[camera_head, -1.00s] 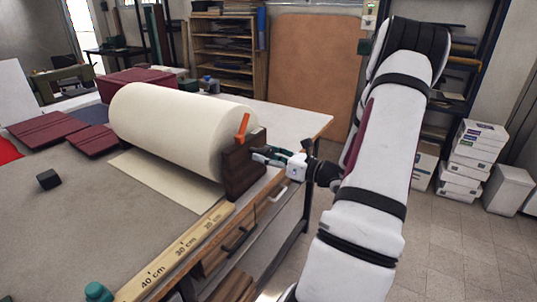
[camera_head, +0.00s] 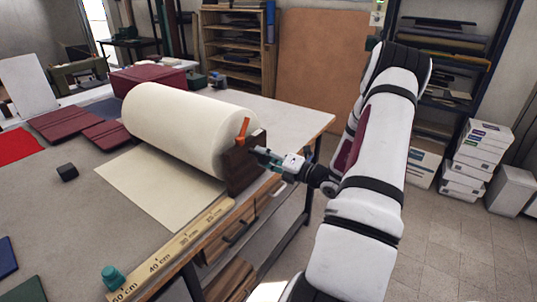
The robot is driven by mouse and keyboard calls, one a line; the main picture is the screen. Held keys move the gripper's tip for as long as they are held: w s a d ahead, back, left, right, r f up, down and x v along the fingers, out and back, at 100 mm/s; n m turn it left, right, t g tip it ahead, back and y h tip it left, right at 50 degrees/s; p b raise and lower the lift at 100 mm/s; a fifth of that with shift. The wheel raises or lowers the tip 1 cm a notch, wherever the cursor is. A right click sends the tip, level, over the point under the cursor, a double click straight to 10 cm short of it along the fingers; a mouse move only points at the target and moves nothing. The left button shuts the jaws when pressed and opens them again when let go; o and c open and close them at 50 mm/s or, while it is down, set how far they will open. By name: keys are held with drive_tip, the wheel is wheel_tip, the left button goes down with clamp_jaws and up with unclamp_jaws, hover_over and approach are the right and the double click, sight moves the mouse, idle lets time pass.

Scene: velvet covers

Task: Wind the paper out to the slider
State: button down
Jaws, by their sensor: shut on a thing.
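A big cream paper roll (camera_head: 185,125) lies on the table with its near end in a dark wooden bracket (camera_head: 243,170). A flat sheet of paper (camera_head: 150,190) runs out from under it toward the lower left. A wooden ruler (camera_head: 190,243) lies along the table's front edge. The teal slider (camera_head: 112,276) sits on it near the 50 cm mark, well beyond the sheet's front edge. My gripper (camera_head: 260,156) is at the bracket's outer side, shut on the roll's crank handle, which the fingers mostly hide. An orange lever (camera_head: 243,128) stands up at the roll's end.
A small dark block (camera_head: 67,172) lies left of the sheet. Maroon covers (camera_head: 72,123) and a maroon box (camera_head: 148,79) are farther back. Green and blue pieces lie at the lower left. The table between sheet and slider is clear.

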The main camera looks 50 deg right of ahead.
drive_tip(key=m+p, duration=0.1)
drive_tip(key=m, duration=0.3)
drive_tip(key=shift+s+m+p, duration=0.1)
drive_tip(key=shift+m+p, duration=0.3)
drive_tip(key=m+p, duration=0.1)
drive_tip(key=m, duration=0.2)
drive_tip(key=shift+m, duration=0.3)
drive_tip(key=m+p, duration=0.1)
drive_tip(key=m, duration=0.3)
drive_tip(key=shift+f+m+p, duration=0.1)
drive_tip(key=shift+m+p, duration=0.6)
drive_tip(key=shift+m, duration=1.4)
drive_tip(key=c, duration=0.8)
unclamp_jaws()
